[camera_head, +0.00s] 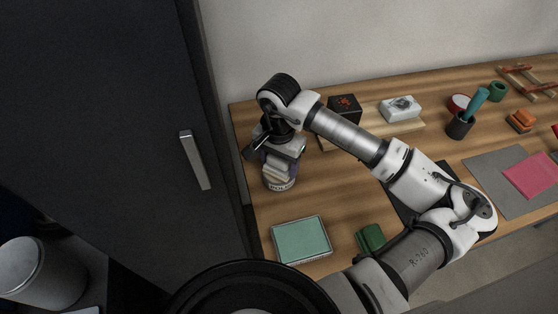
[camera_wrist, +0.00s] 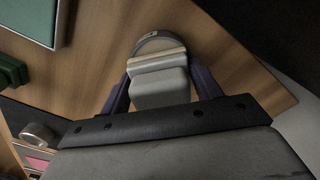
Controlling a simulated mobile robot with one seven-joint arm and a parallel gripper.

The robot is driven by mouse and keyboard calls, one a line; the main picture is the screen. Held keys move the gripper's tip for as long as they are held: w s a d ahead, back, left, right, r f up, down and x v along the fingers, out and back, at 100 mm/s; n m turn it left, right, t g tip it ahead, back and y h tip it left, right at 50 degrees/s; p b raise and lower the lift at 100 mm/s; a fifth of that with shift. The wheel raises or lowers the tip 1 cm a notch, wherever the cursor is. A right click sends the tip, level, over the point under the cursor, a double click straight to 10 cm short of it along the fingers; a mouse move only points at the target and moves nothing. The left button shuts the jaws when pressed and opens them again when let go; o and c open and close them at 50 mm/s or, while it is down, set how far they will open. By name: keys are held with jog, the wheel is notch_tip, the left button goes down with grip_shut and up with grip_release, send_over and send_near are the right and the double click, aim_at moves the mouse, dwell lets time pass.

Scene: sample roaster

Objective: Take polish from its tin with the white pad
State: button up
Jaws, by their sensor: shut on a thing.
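The white pad (camera_head: 277,172) is a pale block with a cream layer at its end. My gripper (camera_head: 280,164) is shut on it and points down near the table's left end. In the wrist view the pad (camera_wrist: 160,87) sits between the two dark fingers of my gripper (camera_wrist: 161,84). The polish tin (camera_head: 280,184), round with a lettered label, stands on the table right under the pad. In the wrist view the tin's rim (camera_wrist: 155,41) shows just past the pad's cream end. The pad hides most of the tin's inside; I cannot tell whether they touch.
A green-topped flat box (camera_head: 301,240) and a dark green block (camera_head: 370,238) lie toward the front. A dark box (camera_head: 344,108) and a white box (camera_head: 401,108) stand behind my arm. A dark cabinet (camera_head: 110,120) borders the table's left end. Bare wood surrounds the tin.

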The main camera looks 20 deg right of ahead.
jog(key=shift+r+p, duration=0.8)
jog(key=shift+r, duration=2.65)
jog(key=shift+f, duration=0.1)
